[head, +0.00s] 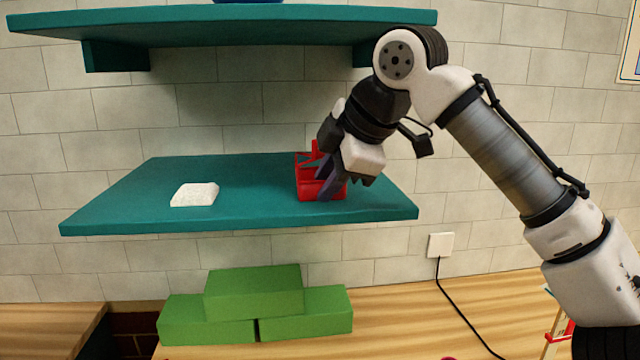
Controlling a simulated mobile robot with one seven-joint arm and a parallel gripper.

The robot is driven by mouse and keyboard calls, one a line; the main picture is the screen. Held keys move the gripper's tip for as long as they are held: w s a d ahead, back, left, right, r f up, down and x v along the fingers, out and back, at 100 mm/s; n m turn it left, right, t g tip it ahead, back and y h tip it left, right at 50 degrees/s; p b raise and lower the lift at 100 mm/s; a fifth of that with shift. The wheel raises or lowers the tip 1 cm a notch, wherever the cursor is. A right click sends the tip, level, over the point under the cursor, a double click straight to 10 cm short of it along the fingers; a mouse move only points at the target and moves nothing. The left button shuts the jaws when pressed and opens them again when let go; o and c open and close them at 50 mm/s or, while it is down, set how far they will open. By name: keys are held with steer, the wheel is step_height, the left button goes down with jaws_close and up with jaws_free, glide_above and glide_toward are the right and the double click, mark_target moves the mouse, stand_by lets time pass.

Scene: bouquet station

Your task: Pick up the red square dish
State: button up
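The red square dish (308,189) stands on the lower teal shelf (245,212), right of its middle. Its right part is hidden behind my gripper. My gripper (345,185) is at the dish, pointing down and to the left, with dark fingers in front of and over the dish's right side. Whether the fingers touch the dish or hold it cannot be told from this view. The dish appears to rest on the shelf.
A white textured block (194,195) lies on the shelf's left part. An upper teal shelf (230,22) hangs above. Several green blocks (254,291) are stacked on the wooden counter (410,310) below. A wall socket (441,244) with a black cable is at the right.

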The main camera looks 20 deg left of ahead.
jaws_close()
steer(key=shift+r, duration=0.1)
stand_by(0.3)
